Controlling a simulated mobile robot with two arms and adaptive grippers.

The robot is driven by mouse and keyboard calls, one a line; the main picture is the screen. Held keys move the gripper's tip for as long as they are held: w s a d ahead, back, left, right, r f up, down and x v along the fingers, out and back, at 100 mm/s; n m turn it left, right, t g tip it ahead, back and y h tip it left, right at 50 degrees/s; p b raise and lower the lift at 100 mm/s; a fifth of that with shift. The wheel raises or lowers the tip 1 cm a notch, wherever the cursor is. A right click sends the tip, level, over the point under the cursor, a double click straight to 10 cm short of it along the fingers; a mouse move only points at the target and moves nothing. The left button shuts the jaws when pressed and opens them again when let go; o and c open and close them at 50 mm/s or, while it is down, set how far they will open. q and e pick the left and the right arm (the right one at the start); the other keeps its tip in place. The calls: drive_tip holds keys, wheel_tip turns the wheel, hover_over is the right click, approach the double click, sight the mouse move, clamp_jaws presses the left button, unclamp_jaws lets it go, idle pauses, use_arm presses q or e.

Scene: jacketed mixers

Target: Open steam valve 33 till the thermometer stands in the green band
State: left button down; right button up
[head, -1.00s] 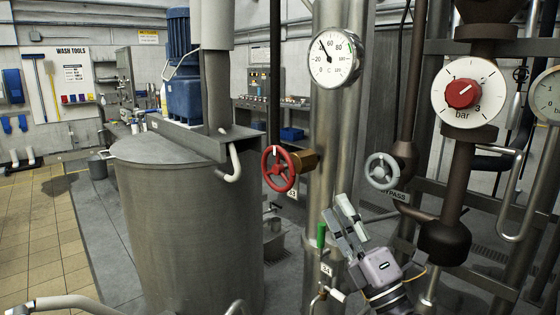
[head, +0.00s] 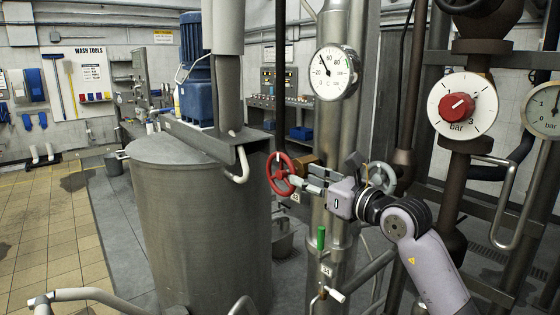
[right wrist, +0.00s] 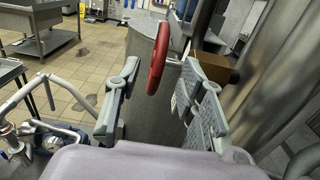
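The red handwheel (head: 281,174) of valve 33 sits on a brown fitting on the steel pipe, with a partly hidden number tag (head: 295,197) below it. The round thermometer (head: 335,72) is above it; its needle points up and left, near 40, and a green mark shows on its right side. My right gripper (head: 305,181) is at the wheel's right side. In the right wrist view it is open, with the red wheel's rim (right wrist: 158,58) between and just beyond its fingers; no grip shows. My left gripper is out of view.
A grey bypass handwheel (head: 382,178) is behind my right wrist. A green-handled valve (head: 321,238) tagged 34 is below. The jacketed mixer (head: 200,220) stands close left of the wheel. Tiled floor (head: 50,230) is free at left.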

sight(280, 167)
drive_tip(key=p+x, duration=0.2)
drive_tip(key=x, duration=0.8)
drive_tip(key=shift+p, duration=0.35)
drive_tip(key=shift+c, duration=0.3)
clamp_jaws()
